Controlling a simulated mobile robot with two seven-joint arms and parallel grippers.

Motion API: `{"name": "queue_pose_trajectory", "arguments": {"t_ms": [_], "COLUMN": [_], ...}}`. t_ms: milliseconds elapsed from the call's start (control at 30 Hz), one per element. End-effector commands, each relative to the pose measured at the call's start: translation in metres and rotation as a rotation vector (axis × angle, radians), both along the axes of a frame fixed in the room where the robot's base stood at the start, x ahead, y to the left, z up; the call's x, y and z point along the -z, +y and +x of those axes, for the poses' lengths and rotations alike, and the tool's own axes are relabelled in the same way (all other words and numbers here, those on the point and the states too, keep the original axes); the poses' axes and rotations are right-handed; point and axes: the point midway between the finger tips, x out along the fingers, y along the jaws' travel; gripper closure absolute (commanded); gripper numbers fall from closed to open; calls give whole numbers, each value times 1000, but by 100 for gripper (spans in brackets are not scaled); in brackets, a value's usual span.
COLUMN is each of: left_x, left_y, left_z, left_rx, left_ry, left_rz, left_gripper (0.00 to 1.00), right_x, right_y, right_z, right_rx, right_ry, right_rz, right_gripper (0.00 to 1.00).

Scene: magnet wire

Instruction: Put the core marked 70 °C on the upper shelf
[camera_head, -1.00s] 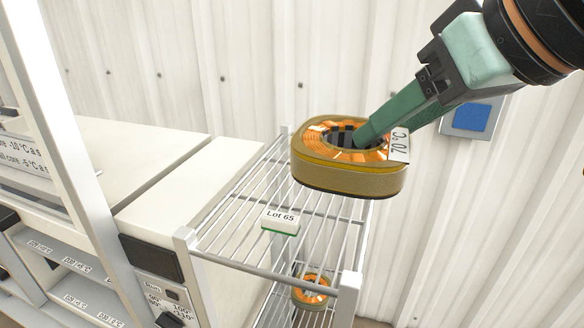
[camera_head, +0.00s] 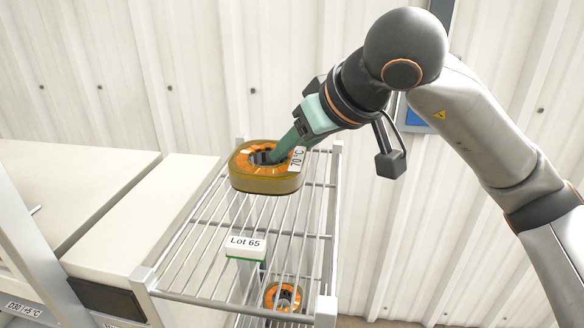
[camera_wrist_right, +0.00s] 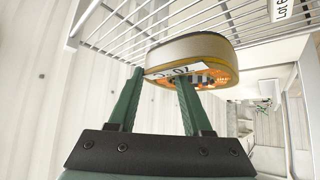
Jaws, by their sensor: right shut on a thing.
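The core marked 70 °C (camera_head: 266,181) is a tan ring with orange windings and a white tag. My right gripper (camera_head: 281,156) is shut on its wall, one finger inside the hole. In the right wrist view the core (camera_wrist_right: 190,52) hangs in the green fingers (camera_wrist_right: 158,88), its tag facing the camera. The upper shelf (camera_head: 215,222) is a wire rack. The core is over its far part in the head view; I cannot tell whether it touches the wires. My left gripper is out of view.
Another core (camera_head: 283,296) sits on a lower level. A white cabinet (camera_head: 160,200) adjoins the rack on the left; a corrugated wall (camera_head: 200,70) is behind.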

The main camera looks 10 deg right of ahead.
Motion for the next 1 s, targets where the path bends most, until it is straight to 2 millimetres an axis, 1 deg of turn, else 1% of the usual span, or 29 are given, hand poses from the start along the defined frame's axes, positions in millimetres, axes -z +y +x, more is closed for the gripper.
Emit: {"name": "queue_pose_trajectory", "arguments": {"t_ms": [100,267,400,600,733,1000], "left_x": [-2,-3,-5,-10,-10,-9], "left_y": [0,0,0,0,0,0], "left_z": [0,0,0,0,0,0], "left_rx": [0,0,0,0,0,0], "left_ry": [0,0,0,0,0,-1], "left_rz": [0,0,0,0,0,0], "left_gripper": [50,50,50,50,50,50], "right_x": [10,16,30,50,55,56], "right_y": [0,1,1,1,1,0], "right_z": [11,17,25,24,24,24], "right_rx": [1,1,1,1,1,2], "right_ry": [-5,-7,-4,-6,-10,-9], "right_rz": [7,7,6,6,6,6], "right_gripper": [100,100,100,100,100,100]}}
